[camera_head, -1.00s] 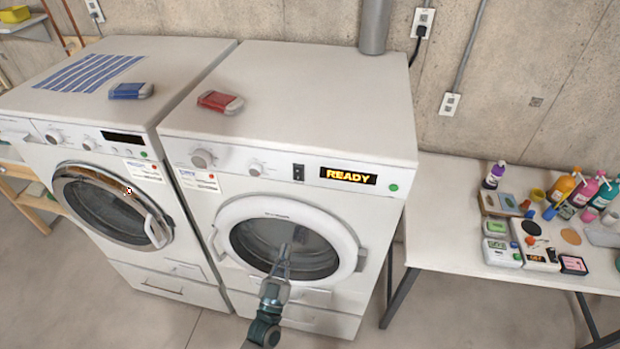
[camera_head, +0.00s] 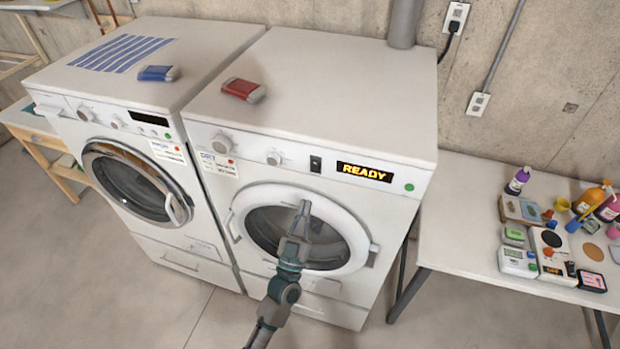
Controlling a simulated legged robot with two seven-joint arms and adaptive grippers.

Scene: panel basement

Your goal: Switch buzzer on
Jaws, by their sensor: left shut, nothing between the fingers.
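A small black rocker switch (camera_head: 315,164) sits on the control panel of the right-hand white machine (camera_head: 240,200), left of the amber READY display (camera_head: 365,173). I cannot read a buzzer label or tell which way the switch is set. My left gripper (camera_head: 304,205) is shut and empty, pointing up in front of the round door (camera_head: 345,215). In the picture its tip is below the switch and apart from it. My right gripper is not in view.
A second white machine (camera_head: 125,210) stands at the left. Two knobs and a green button (camera_head: 409,187) flank the switch. A cluttered table (camera_head: 460,235) stands at the right.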

